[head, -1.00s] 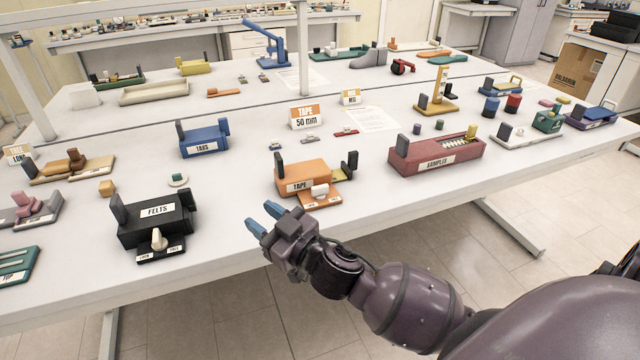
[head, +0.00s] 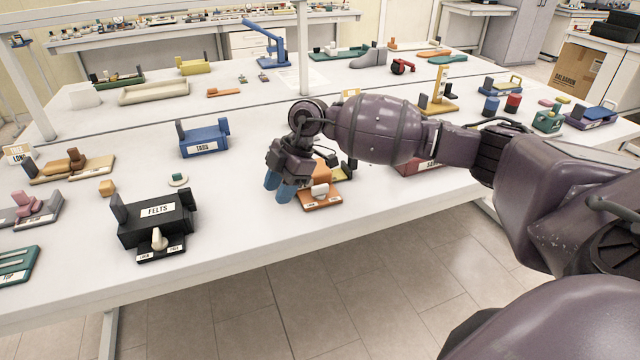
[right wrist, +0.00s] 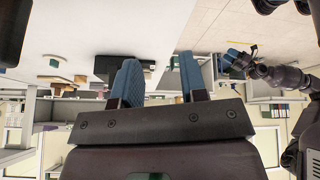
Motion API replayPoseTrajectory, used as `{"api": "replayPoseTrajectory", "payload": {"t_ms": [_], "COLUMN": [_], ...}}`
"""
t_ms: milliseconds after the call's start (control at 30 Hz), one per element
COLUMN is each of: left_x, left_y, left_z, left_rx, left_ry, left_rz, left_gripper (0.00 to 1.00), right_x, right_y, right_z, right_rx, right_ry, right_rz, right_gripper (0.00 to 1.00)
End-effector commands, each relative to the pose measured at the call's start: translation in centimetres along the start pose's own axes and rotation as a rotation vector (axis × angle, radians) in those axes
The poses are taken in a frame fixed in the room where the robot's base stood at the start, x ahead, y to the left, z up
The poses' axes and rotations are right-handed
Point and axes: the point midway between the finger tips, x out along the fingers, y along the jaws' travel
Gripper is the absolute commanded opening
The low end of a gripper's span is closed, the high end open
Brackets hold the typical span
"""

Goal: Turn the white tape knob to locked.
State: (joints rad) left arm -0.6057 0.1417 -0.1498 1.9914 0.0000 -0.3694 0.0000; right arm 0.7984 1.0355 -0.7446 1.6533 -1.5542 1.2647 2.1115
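The orange tape box (head: 326,171) stands near the table's front edge, mostly hidden behind my right arm. Its white tape knob (head: 320,190) shows on the orange base plate at the front. My right gripper (head: 280,187) hangs just left of the box and the knob, with its blue fingers pointing down. In the right wrist view the two fingers (right wrist: 160,84) are apart with nothing between them. My left gripper (right wrist: 236,58) shows small at the right of that view; I cannot tell whether its fingers are apart.
The black felts box (head: 157,215) with a white knob stands to the left near the front edge. The blue tabs box (head: 203,139) is behind it. The red samples box (head: 422,164) is partly hidden by my right arm. Table between felts and tape boxes is clear.

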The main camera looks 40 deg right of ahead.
Motion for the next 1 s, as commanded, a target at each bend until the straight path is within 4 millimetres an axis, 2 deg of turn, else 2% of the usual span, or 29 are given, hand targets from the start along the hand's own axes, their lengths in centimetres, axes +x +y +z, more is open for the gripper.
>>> {"api": "replayPoseTrajectory", "payload": {"t_ms": [33, 100, 200, 300, 400, 567, 1000], "left_x": [0.0, 0.0, 0.0, 0.0, 0.0, 0.2, 0.7], "left_y": [0.0, 0.0, 0.0, 0.0, 0.0, 0.0, 0.1], "left_z": [0.1, 0.1, 0.1, 0.1, 0.1, 0.0, 0.0], "left_rx": [0.000, 0.000, 0.000, 0.000, 0.001, 0.001, 0.003], "left_ry": [-0.002, -0.002, -0.002, -0.002, 0.000, 0.002, 0.005], "left_rz": [0.000, 0.000, 0.000, 0.000, 0.000, 0.001, 0.004], "left_gripper": [0.47, 0.47, 0.47, 0.47, 0.47, 0.47, 0.47], "right_x": [-2.0, -4.3, -7.2, -9.1, -9.8, -8.8, -2.4], "right_y": [0.8, 1.3, 1.7, 1.8, 1.8, 1.7, 1.0], "right_z": [1.7, 4.0, 6.2, 7.6, 8.2, 8.9, 12.0], "right_rx": [0.046, 0.120, 0.212, 0.275, 0.304, 0.309, 0.307], "right_ry": [-0.099, -0.224, -0.361, -0.445, -0.481, -0.486, -0.482], "right_rz": [-0.008, -0.021, -0.024, -0.023, -0.023, -0.025, -0.026], "right_gripper": [0.39, 0.39, 0.39, 0.39, 0.39, 0.39, 0.39]}}
